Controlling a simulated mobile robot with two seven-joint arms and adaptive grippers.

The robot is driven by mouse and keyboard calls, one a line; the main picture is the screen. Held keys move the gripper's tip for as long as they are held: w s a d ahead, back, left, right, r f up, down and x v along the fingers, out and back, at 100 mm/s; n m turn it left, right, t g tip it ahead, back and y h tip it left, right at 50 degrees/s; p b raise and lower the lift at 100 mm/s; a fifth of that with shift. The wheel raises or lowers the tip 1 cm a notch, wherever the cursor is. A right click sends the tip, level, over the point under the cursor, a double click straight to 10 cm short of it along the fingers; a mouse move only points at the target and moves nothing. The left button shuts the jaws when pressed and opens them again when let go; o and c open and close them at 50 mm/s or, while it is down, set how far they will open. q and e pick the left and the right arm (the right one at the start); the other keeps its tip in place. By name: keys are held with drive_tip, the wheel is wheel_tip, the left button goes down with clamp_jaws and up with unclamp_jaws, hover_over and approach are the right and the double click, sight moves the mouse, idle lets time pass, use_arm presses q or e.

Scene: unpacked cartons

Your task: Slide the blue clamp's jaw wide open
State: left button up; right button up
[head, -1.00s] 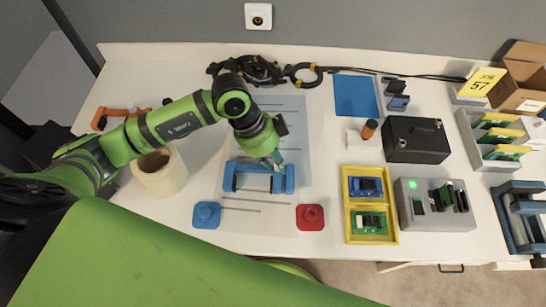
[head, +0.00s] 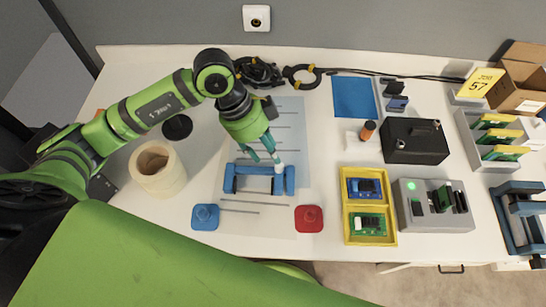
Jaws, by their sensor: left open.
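The blue clamp (head: 246,169) lies on the pale grey sheet (head: 290,118) at the middle of the table. Its bar runs left to right, and its two jaws stand wide apart at the bar's ends. My left gripper (head: 266,159) points down just above the bar, toward the right jaw. Its two fingers are spread, with the right finger near the right jaw. I cannot tell whether a fingertip touches the clamp. My right gripper is not in view.
A blue knobbed block (head: 205,217) and a red one (head: 309,218) stand in front of the clamp. A cream roll (head: 156,168) is at left. A yellow tray (head: 347,207), grey device (head: 438,219) and black box (head: 415,141) stand at right. Black cables (head: 260,72) lie behind.

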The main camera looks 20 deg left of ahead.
use_arm(q)
drive_tip(key=v, duration=0.6)
drive_tip(key=shift+r, duration=0.15)
drive_tip(key=shift+a, duration=0.1)
